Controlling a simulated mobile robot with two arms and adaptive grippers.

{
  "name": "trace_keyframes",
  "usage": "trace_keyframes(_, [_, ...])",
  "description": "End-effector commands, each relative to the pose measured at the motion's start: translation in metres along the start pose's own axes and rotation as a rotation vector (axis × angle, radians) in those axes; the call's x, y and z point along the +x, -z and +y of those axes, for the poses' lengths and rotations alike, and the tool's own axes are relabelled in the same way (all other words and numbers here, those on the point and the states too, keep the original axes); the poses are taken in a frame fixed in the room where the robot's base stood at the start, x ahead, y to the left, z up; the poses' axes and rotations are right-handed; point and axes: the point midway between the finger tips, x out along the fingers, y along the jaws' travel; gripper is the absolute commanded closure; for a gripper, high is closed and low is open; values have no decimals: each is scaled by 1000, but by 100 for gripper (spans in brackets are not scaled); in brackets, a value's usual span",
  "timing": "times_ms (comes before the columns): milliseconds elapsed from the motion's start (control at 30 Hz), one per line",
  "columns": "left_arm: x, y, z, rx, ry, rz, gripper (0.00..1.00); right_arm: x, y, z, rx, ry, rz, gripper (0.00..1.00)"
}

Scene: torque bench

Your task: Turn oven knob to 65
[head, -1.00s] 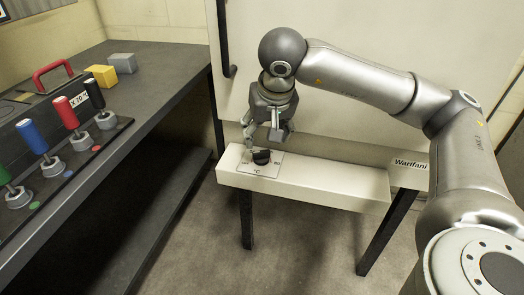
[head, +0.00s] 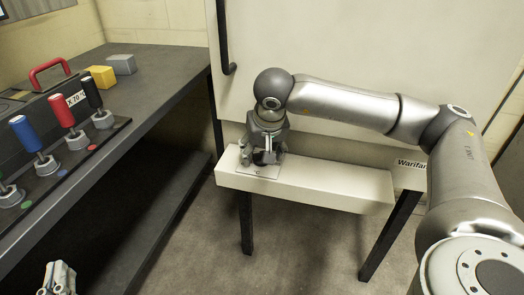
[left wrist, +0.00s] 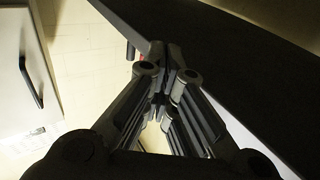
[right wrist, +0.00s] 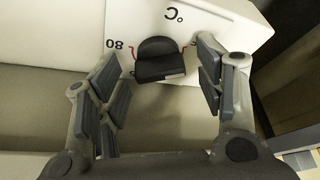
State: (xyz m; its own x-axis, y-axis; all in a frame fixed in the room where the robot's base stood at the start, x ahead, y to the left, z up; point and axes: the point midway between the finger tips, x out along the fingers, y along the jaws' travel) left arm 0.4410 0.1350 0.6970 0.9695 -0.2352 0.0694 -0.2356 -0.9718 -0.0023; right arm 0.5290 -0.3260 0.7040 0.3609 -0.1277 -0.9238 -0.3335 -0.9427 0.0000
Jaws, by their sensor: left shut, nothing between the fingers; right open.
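The black oven knob (right wrist: 160,60) sits on a white dial plate (right wrist: 200,18) marked °C and 80 in the right wrist view. In the head view the plate (head: 258,172) lies on the cream oven ledge (head: 320,190), and my gripper mostly hides the knob. My right gripper (right wrist: 158,88) is open, its fingers on either side of the knob and apart from it. In the head view it (head: 262,158) is right over the knob. My left gripper (head: 60,275) is at the lower left; its fingers meet, empty, in the left wrist view (left wrist: 165,75).
A dark bench (head: 150,85) on the left carries a lever panel with blue (head: 26,134), red (head: 63,111) and black (head: 92,93) handles, a yellow block (head: 102,76) and a grey block (head: 121,64). The oven's black door handle (head: 224,40) stands behind the ledge. The floor between is clear.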

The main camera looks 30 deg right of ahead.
Motion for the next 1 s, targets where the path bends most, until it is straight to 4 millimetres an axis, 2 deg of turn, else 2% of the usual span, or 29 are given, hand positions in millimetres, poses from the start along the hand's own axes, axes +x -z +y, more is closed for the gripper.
trace_keyframes(100, [0, 0, 0, 0, 0, 0, 100, 0, 0, 0, 0, 0, 0, 39])
trace_keyframes(400, [0, 0, 0, 0, 0, 0, 100, 0, 0, 0, 0, 0, 0, 77])
trace_keyframes(467, [0, 0, 0, 0, 0, 0, 100, 0, 0, 0, 1, 0, 0, 83])
trace_keyframes(833, [0, -5, 0, 0, 1, -38, 100, -1, 0, -1, 67, -27, -1, 83])
trace_keyframes(1000, [-5, -24, -4, 2, 9, -135, 100, -1, 0, -2, 170, -71, -2, 83])
